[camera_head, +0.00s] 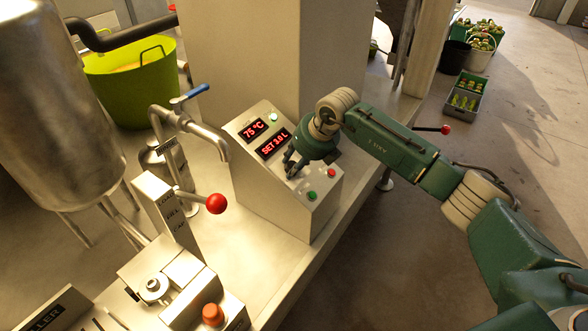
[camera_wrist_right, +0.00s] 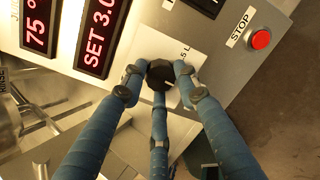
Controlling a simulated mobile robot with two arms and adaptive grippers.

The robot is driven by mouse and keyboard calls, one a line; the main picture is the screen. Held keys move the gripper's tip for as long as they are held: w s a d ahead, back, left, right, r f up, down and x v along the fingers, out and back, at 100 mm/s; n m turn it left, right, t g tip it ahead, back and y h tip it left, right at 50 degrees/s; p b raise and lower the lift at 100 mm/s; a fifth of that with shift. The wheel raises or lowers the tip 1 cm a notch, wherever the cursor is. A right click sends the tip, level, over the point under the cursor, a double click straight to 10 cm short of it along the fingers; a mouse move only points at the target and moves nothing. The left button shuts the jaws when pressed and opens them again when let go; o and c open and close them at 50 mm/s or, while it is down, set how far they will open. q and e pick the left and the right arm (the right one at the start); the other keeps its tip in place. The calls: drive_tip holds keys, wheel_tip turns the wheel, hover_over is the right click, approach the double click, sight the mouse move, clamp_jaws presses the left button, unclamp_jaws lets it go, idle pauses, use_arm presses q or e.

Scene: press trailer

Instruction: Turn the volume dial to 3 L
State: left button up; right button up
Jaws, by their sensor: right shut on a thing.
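The control box (camera_head: 266,182) stands on the metal bench in the head view. Its lower red display (camera_head: 273,144) reads "SET 3.0 L", and its upper display (camera_head: 253,130) reads "75 °C". The black volume dial (camera_wrist_right: 160,73) shows in the right wrist view on a pale plate, with a "5 L" mark partly visible beside it. My right gripper (camera_head: 292,170) is at the box face below the displays. In the right wrist view its blue fingers (camera_wrist_right: 159,80) are closed around the dial. The fingers hide part of the dial's scale. My left gripper is not in view.
A red stop button (camera_wrist_right: 260,39) sits near the dial; red and green buttons show on the box's lower face. A red-knobbed lever (camera_head: 216,203) and a steel spout (camera_head: 205,136) stand left of the box. A green tub (camera_head: 130,95) is behind.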

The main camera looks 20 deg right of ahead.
drive_tip(key=shift+w+r, duration=0.1)
idle(0.5)
drive_tip(key=o, duration=1.2)
drive_tip(key=shift+d, duration=0.1)
drive_tip(key=shift+c, duration=0.2)
drive_tip(key=v, duration=1.2)
